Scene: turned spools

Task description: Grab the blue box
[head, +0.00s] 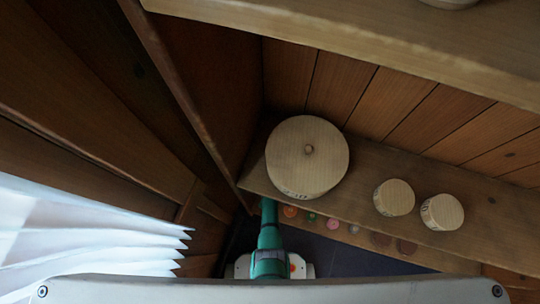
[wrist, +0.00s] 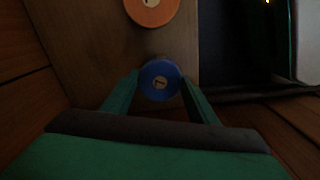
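A round blue box (wrist: 160,80) with a small pale mark at its centre shows in the wrist view. It lies between the two green fingers of my gripper (wrist: 160,84), one finger on each side, close to its edges. I cannot tell whether the fingers press on it or only surround it. In the head view my green arm reaches up under the wooden shelf, and its fingertips are hidden there. I cannot make out the blue box in the head view.
An orange round piece (wrist: 152,9) lies just beyond the blue box. In the head view, a large round wooden box (head: 307,157) and two small ones (head: 394,197) (head: 442,212) stand on the upper shelf (head: 350,180). Several coloured discs (head: 333,223) show below its edge. White pleated material (head: 80,240) is at left.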

